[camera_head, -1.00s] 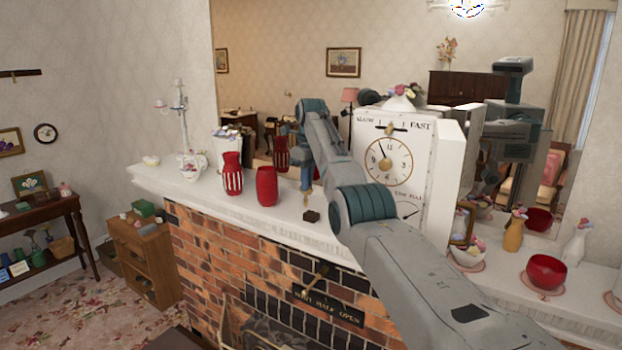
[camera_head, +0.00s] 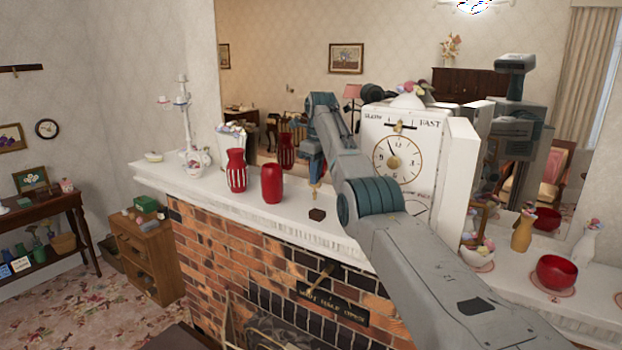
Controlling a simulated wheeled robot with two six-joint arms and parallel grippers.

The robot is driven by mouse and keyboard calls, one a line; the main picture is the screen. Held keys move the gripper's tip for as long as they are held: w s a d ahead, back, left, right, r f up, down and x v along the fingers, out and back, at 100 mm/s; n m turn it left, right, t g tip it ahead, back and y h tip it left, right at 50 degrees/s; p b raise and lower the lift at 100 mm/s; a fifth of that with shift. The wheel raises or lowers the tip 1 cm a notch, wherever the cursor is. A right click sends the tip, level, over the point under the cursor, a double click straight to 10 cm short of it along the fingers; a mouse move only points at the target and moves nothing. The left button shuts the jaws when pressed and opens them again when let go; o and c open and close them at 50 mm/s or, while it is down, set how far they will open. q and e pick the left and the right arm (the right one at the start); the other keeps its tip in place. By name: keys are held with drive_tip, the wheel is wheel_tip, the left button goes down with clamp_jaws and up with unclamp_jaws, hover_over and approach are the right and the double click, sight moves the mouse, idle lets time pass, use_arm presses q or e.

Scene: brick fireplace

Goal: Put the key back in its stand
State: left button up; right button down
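The key (camera_head: 315,194) is a small brass piece hanging upright below my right gripper (camera_head: 314,178). The gripper seems shut on its upper end, though my forearm and wrist partly cover it. The stand, a small dark brown block (camera_head: 317,214), sits on the white mantel shelf in front of the clock. The key's lower end is just above the stand in the picture. I cannot tell whether it is directly over the stand or behind it. The clock (camera_head: 398,160) has a white face with a SLOW–FAST scale. My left gripper is not in view.
A red vase (camera_head: 271,184) and a striped red vase (camera_head: 236,171) stand left of the stand on the mantel (camera_head: 222,198). A large mirror is behind. A red bowl (camera_head: 557,271) and yellow vase (camera_head: 523,232) stand at right. The mantel's front edge is close to the stand.

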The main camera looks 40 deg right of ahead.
drive_tip(key=shift+d, duration=0.1)
drive_tip(key=shift+s+d+f+b, duration=0.1)
drive_tip(key=shift+d+f+b, duration=0.05)
drive_tip(key=shift+f+b, duration=0.45)
drive_tip(key=shift+s+d+f+b, duration=0.1)
drive_tip(key=shift+d+f+b, duration=0.05)
drive_tip(key=shift+f+b, duration=0.45)
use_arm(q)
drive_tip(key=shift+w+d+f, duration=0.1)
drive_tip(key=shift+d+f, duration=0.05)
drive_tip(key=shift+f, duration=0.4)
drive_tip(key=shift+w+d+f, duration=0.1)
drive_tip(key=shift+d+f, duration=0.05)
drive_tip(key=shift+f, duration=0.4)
use_arm(e)
drive_tip(key=shift+w+f, duration=0.15)
drive_tip(key=shift+f, duration=0.05)
drive_tip(key=shift+r, duration=0.1)
use_arm(q)
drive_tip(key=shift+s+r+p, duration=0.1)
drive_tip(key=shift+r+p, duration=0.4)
drive_tip(key=shift+p, duration=0.05)
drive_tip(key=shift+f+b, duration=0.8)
use_arm(e)
drive_tip(key=shift+f, duration=1.55)
